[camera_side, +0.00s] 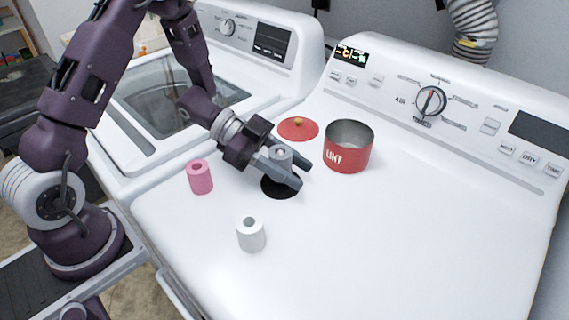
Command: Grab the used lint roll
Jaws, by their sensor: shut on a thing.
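My gripper (291,173) is over the dryer top, low above a black disc (281,190). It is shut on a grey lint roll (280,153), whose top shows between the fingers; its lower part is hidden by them. I cannot tell if the roll touches the disc. A pink lint roll (201,178) stands upright to the left of my gripper. A white lint roll (251,236) stands upright nearer the front. Both stand apart from my gripper.
A red open tin marked LINT (347,158) stands right of my gripper, with its red lid (297,131) lying flat behind the gripper. The dryer's control panel (450,105) rises at the back. The white dryer top (400,240) is clear at right and front.

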